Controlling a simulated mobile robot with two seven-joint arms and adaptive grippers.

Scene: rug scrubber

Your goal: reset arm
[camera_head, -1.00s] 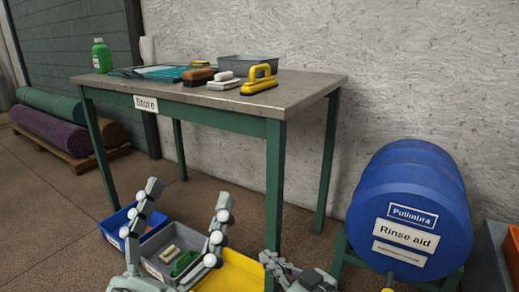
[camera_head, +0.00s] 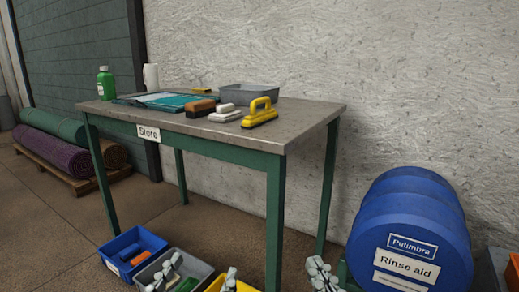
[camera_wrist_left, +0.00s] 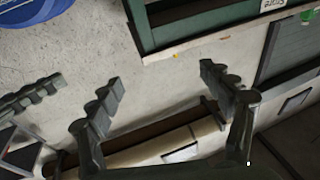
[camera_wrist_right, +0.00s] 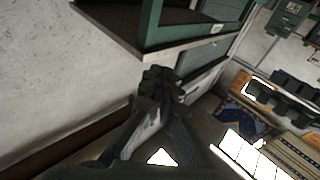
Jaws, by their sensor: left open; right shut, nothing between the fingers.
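My left gripper (camera_head: 203,268) is open and empty at the bottom of the head view, in front of the grey bin. Its two spread fingers also show in the left wrist view (camera_wrist_left: 160,85), with nothing between them. My right gripper (camera_head: 318,264) is low in the head view, between the table and the blue barrel. In the right wrist view its fingers (camera_wrist_right: 160,85) are shut together and hold nothing. Most of both arms is outside the head view.
A green-legged table (camera_head: 300,127) labelled Store carries brushes, a tray and bottles. On the floor stand a blue bin (camera_head: 118,242), a grey bin (camera_head: 205,268) and a yellow bin. Rolled rugs (camera_head: 62,155) lie at left.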

